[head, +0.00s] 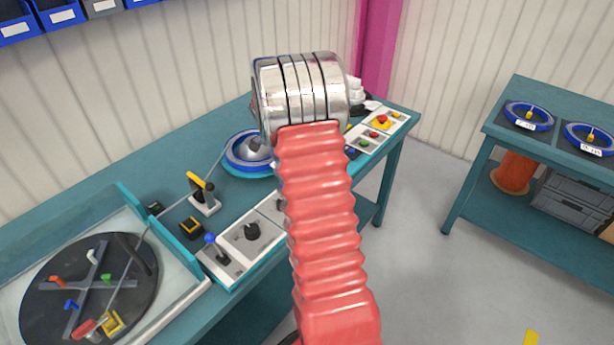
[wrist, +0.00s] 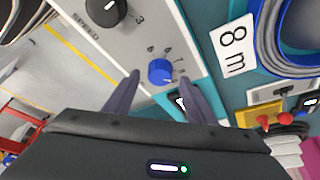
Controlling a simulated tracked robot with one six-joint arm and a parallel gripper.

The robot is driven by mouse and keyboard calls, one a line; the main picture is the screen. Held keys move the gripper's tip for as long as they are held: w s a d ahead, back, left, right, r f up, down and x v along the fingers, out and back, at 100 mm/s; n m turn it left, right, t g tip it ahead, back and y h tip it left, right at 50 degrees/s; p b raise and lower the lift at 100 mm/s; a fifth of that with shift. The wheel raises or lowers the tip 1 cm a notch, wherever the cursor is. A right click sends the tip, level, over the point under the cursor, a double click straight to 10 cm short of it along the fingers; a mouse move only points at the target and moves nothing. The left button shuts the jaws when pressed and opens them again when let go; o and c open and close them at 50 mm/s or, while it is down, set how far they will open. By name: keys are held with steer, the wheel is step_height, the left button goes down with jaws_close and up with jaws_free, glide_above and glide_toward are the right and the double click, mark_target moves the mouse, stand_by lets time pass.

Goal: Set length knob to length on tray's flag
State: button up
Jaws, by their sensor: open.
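In the wrist view, a blue knob (wrist: 161,71) sits on a pale panel with small numerals around it, too small to read surely. My gripper (wrist: 158,76) is open, its two dark fingers on either side of the knob in the picture; I cannot tell whether they touch it. A white flag reading "8 m" (wrist: 233,47) stands to the right, beside a blue-rimmed tray (wrist: 270,62) with grey cable. In the head view, my arm hides the gripper and the blue knob. A blue tray (head: 248,153) shows partly behind the arm.
A black knob (wrist: 105,10) with a "3" by it is at upper left of the wrist view. A yellow block with red buttons (wrist: 266,121) is at right. In the head view, a lever (head: 217,250) and a round black turntable (head: 88,290) are on the bench.

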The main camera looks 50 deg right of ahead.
steer(key=v, duration=1.2)
stand_by(0.3)
steer(key=s+a+f+n+y, duration=0.1)
steer(key=s+a+f+n, duration=0.2)
steer(key=n, duration=0.5)
steer(key=s+a+r+n+t+y, duration=0.1)
steer(key=s+a+r+n, duration=0.3)
steer(key=a, duration=0.6)
steer(key=s+a+r+n+t+y, duration=0.1)
steer(key=s+a+r+n+t, duration=0.2)
steer(key=s+a+n, duration=0.4)
steer(key=s+a+r+n+t, duration=0.4)
steer(key=s+a+n, duration=0.2)
steer(key=a, duration=0.8)
steer(key=shift+s+a+r+y, duration=0.3)
steer(key=shift+s+r+y, duration=0.05)
steer(key=shift+y, duration=0.05)
